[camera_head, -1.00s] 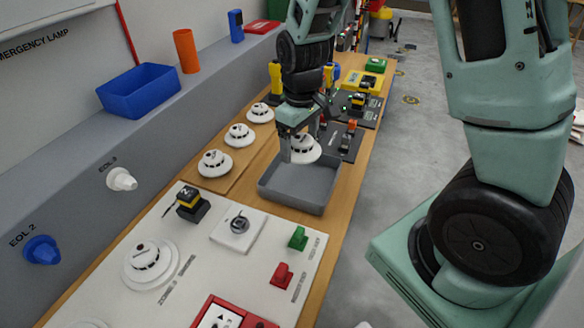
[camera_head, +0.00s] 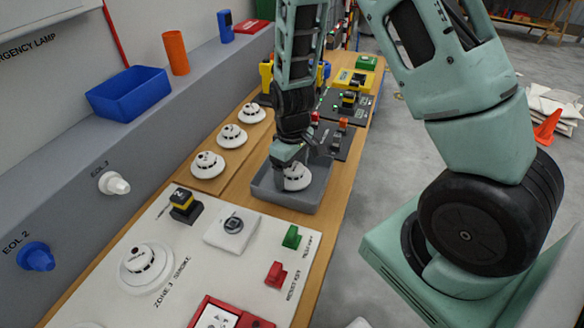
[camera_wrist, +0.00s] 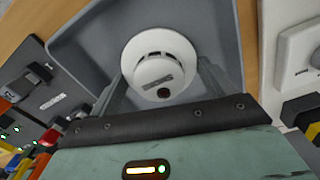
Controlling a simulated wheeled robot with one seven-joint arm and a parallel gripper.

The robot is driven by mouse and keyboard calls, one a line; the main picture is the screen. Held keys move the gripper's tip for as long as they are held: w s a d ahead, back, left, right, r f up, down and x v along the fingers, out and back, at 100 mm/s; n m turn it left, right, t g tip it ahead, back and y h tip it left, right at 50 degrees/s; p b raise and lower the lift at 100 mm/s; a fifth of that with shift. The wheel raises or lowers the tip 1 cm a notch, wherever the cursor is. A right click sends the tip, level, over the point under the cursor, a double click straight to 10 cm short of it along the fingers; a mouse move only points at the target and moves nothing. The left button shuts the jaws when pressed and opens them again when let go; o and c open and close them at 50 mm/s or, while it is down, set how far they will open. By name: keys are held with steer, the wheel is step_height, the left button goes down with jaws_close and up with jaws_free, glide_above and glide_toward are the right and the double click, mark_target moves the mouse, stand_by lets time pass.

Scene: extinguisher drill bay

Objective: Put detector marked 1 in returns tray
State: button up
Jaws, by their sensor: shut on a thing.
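A white round detector (camera_head: 297,178) is held by my gripper (camera_head: 290,165) inside the grey tray (camera_head: 318,198). In the wrist view the detector (camera_wrist: 160,52) sits between my two fingers (camera_wrist: 162,85), over the floor of the grey tray (camera_wrist: 88,42). A dark label strip shows on it, but I cannot read a number. I cannot tell whether its base touches the tray floor. Three other white detectors stand in a row left of the tray: a near one (camera_head: 208,164), a middle one (camera_head: 232,135) and a far one (camera_head: 251,112).
A white panel (camera_head: 210,262) with switches lies in front of the tray. Dark panels with switches (camera_head: 345,140) lie behind it. A blue bin (camera_head: 133,95) and an orange cup (camera_head: 176,54) stand on the grey ledge at left.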

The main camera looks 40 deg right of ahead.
mark_target(292, 167)
steer(key=o, duration=0.9)
steer(key=shift+f, duration=0.1)
steer(key=shift+o, duration=0.2)
step_height(292, 167, up, 12)
steer(key=f+b, duration=0.1)
steer(key=s+a+r+n, duration=0.2)
steer(key=s+a+r, duration=0.1)
steer(key=s+a, duration=0.6)
steer(key=s+a+r+n, duration=0.2)
steer(key=s+a+r, duration=0.2)
steer(key=s+a, duration=0.5)
steer(key=shift+s+y, duration=0.3)
steer(key=shift+s, duration=0.9)
steer(key=shift+a, duration=0.1)
